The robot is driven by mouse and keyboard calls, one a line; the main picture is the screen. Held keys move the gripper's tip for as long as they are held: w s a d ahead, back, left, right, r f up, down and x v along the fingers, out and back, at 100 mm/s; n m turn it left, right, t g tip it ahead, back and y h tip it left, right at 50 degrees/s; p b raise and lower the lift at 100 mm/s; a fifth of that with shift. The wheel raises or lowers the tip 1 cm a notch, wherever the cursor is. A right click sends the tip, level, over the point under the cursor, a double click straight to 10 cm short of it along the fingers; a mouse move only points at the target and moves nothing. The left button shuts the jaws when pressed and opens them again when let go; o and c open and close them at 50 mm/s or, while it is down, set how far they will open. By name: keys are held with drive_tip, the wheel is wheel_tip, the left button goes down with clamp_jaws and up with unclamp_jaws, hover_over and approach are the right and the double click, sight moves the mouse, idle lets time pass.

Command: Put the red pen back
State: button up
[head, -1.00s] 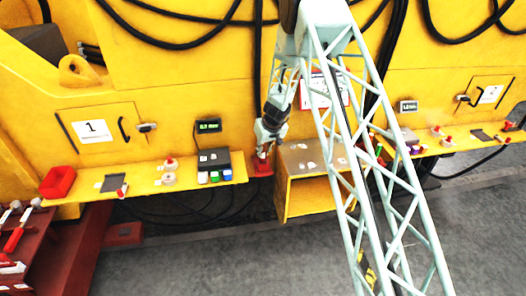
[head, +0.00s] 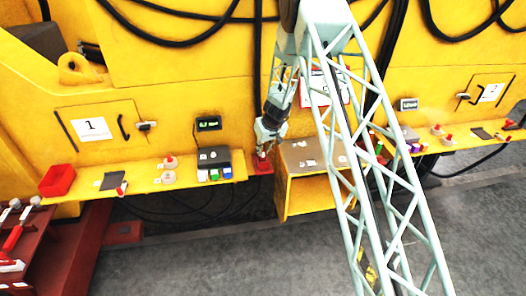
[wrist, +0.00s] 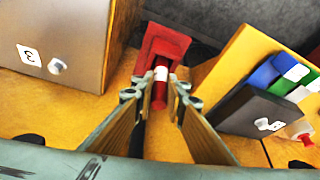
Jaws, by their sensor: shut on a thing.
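The red pen (wrist: 160,90), with a white band, is held between the two fingertips of my gripper (wrist: 158,92) in the wrist view. A red holder (wrist: 166,42) lies directly beyond the pen, and the pen's far end overlaps it in the picture. I cannot tell whether the pen is inside the holder or just above it. In the head view my gripper (head: 264,150) is low at the wall, right over the red holder (head: 263,167), between the yellow shelf and the yellow box. The pen is too small there to make out clearly.
A dark box with white, green and blue blocks (head: 214,163) stands on the yellow shelf (head: 140,187) left of my gripper. A yellow box with a brown top (head: 298,155) is close on the right. A red bin (head: 57,181) sits at the shelf's far left.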

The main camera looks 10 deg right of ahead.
drive_tip(key=shift+f+b, duration=0.45)
drive_tip(key=shift+b, duration=0.1)
idle(0.4)
drive_tip(key=o, duration=0.8)
drive_tip(key=shift+o, duration=0.2)
drive_tip(key=shift+r, duration=0.15)
drive_tip(key=v, duration=1.1)
drive_tip(key=shift+s+r, duration=0.2)
drive_tip(key=shift+r, duration=0.1)
